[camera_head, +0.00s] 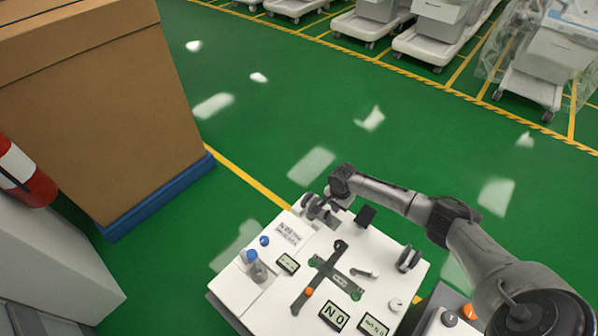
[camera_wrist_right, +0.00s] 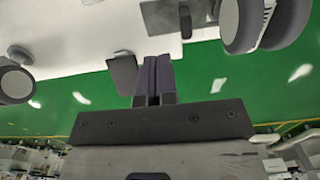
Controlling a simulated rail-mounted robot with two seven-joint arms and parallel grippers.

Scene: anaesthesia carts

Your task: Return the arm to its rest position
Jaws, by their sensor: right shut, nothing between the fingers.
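My right arm (camera_head: 400,200) reaches in from the right over the white cart top (camera_head: 265,300). Its wrist is bent down at the far corner of the cart. My right gripper (camera_head: 318,207) is beside the cart's far edge, small and partly hidden by its own wrist in the head view. In the right wrist view its two dark fingers (camera_wrist_right: 153,78) are pressed together with nothing between them. A dark flat plate (camera_wrist_right: 122,75) shows close to the left of the fingers there; I cannot tell whether they touch. My left gripper is not in view.
The cart top carries a dark cross-shaped piece (camera_head: 328,268), a round knob (camera_head: 408,258), a blue-capped part (camera_head: 256,268) and small displays (camera_head: 334,316). A large cardboard box (camera_head: 100,110) stands left. Green floor (camera_head: 300,100) is clear beyond; white carts (camera_head: 540,75) line the back.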

